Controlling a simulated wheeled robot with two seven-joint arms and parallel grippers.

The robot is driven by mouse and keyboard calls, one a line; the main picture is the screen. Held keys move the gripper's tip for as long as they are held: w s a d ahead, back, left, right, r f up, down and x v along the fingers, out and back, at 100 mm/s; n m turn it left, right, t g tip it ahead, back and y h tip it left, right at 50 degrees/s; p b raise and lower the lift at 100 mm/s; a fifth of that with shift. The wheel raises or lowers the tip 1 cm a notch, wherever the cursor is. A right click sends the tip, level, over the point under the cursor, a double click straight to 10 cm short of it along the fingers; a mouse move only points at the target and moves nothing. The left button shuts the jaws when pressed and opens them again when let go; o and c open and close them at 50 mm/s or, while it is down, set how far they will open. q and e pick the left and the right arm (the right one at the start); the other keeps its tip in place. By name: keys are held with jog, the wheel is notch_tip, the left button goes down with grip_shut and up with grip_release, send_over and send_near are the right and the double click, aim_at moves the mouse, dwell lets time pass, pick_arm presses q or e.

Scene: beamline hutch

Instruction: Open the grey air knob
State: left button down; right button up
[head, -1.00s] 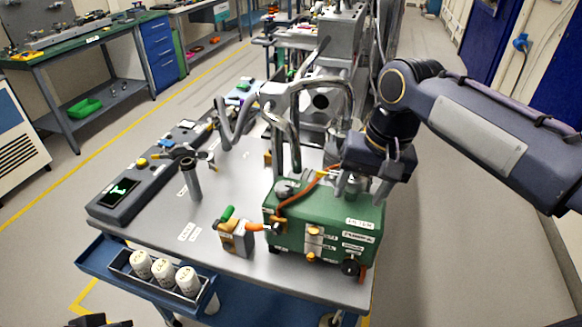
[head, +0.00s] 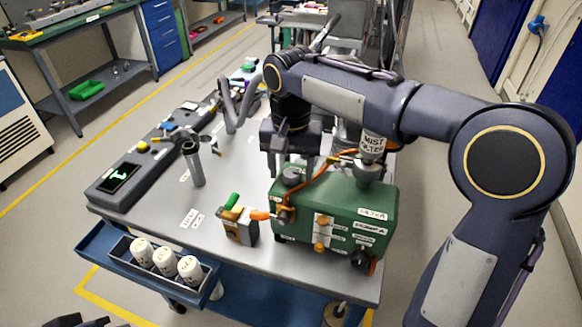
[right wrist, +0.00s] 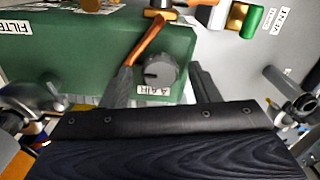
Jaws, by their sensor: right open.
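The grey air knob (right wrist: 161,71) is a round dial with a pointer mark, on the top of the green pump box (head: 335,215), by an "A AIR" label. In the head view the knob (head: 293,175) sits at the box's left end, partly hidden. My right gripper (head: 290,168) is open and points down over it. In the right wrist view its two fingers (right wrist: 161,80) appear on either side of the knob, with gaps; whether they are down at its height I cannot tell. A dark part at the bottom left edge, seemingly my left gripper (head: 75,321), is mostly cut off.
An orange hose (head: 325,171) runs close beside the knob. A "MIST FILTER" cylinder (head: 372,150) stands on the box's right. A blue tray (head: 88,243) with white bottles is in front; the cart's left middle is fairly clear.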

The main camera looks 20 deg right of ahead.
jog(key=shift+f, duration=0.1)
jog(key=shift+c, duration=0.4)
jog(key=c, duration=0.9)
